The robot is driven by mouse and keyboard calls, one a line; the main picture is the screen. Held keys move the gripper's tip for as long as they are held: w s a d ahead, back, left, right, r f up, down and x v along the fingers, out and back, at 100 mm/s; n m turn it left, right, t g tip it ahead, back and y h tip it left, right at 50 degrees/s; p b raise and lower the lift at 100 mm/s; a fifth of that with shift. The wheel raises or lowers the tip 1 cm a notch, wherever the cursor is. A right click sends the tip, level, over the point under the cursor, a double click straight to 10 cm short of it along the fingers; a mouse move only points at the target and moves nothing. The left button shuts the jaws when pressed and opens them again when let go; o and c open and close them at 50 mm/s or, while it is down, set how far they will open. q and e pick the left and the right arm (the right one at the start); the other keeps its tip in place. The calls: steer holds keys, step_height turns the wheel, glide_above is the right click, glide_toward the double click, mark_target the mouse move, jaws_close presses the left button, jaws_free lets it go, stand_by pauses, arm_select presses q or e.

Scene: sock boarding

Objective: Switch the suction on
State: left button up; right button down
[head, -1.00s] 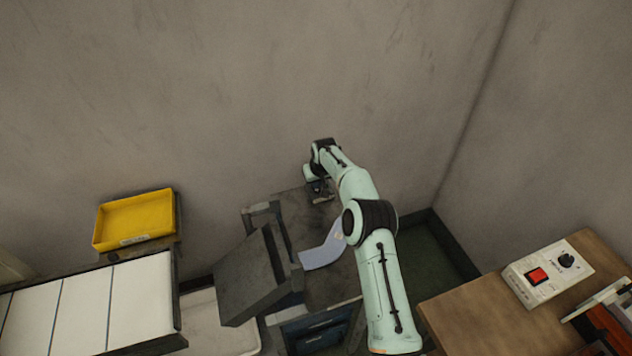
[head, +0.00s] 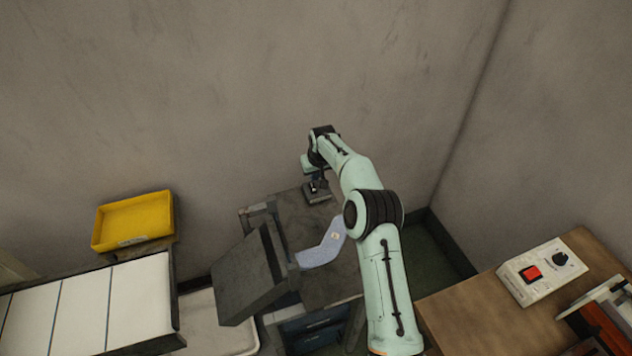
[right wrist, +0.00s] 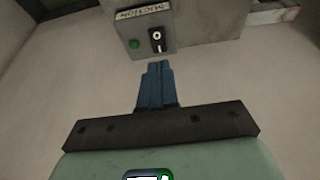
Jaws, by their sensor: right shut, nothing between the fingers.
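The suction box (right wrist: 145,36) is at the top of the right wrist view. It has a printed label, a green round light or button (right wrist: 134,44) and a black switch (right wrist: 157,38) with a white mark. My right gripper (right wrist: 157,68) is shut and empty, its blue fingers pointing at the box just below the switch. I cannot tell whether the tips touch it. In the head view my right gripper (head: 319,184) is small and partly hidden by its wrist, beside a small dark box at the back of the dark bench. My left gripper is not in view.
A pale blue foot-shaped piece (head: 322,247) lies over the dark bench (head: 332,283), beside a tilted grey panel (head: 247,278). A yellow tray (head: 134,220) stands at left. A wooden table (head: 462,312) with a control box (head: 538,272) is at right. Walls close off the back.

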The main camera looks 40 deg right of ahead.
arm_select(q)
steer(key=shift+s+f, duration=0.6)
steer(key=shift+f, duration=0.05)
arm_select(e)
steer(key=v, duration=0.8)
steer(key=shift+s, duration=0.15)
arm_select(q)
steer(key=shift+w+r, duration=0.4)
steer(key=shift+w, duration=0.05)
arm_select(e)
steer(key=shift+w+d+r, duration=0.15)
steer(key=shift+w+d, duration=0.05)
steer(key=shift+w, duration=0.6)
steer(key=shift+s, duration=0.1)
